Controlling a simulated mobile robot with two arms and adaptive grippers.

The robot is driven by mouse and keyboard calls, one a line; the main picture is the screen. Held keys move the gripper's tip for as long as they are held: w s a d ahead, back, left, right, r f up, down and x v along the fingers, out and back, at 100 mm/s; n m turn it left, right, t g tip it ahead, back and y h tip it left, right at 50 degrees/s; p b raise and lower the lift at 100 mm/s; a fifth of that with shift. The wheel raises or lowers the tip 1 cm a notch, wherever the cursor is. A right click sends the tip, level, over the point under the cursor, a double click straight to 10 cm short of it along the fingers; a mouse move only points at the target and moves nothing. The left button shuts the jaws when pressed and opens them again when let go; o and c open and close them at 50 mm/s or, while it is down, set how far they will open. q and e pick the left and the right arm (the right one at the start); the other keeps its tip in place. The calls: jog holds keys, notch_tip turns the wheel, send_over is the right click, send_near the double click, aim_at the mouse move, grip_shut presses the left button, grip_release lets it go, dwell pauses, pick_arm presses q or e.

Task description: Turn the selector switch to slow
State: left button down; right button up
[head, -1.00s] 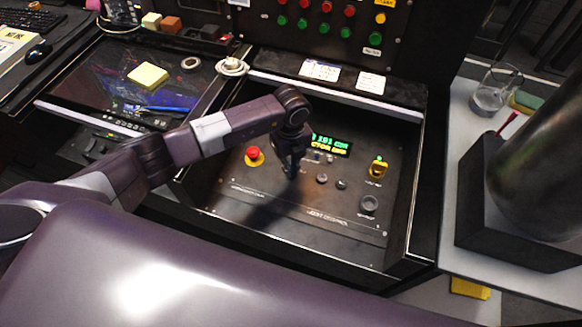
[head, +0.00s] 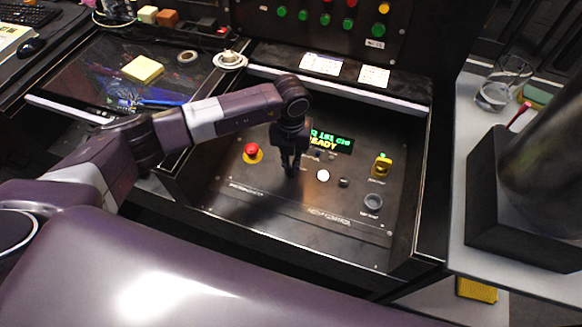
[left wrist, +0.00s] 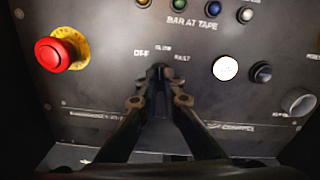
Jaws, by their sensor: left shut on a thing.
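The selector switch (left wrist: 158,72) sits on the dark control panel (head: 310,216), with the labels OFF, SLOW and what looks like FAST around it in the left wrist view. My left gripper (head: 290,170) points down at the panel and is shut on the switch knob. In the left wrist view its fingertips (left wrist: 160,82) meet around the knob and hide most of it. I cannot read which label the knob points to. My right gripper is not in view.
A red emergency button (head: 252,150) is left of the gripper. A lit white button (head: 323,175), a dark button (head: 343,182) and a yellow switch (head: 381,165) are to the right. A display (head: 331,141) reads READY. A raised frame surrounds the panel.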

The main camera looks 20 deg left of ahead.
aim_at(291, 169)
pick_arm(q)
jog(key=shift+m+b, duration=0.45)
jog(key=shift+m, duration=0.45)
jog(key=c, duration=2.1)
grip_release()
jog(key=shift+r, duration=0.1)
notch_tip(291, 169, up, 12)
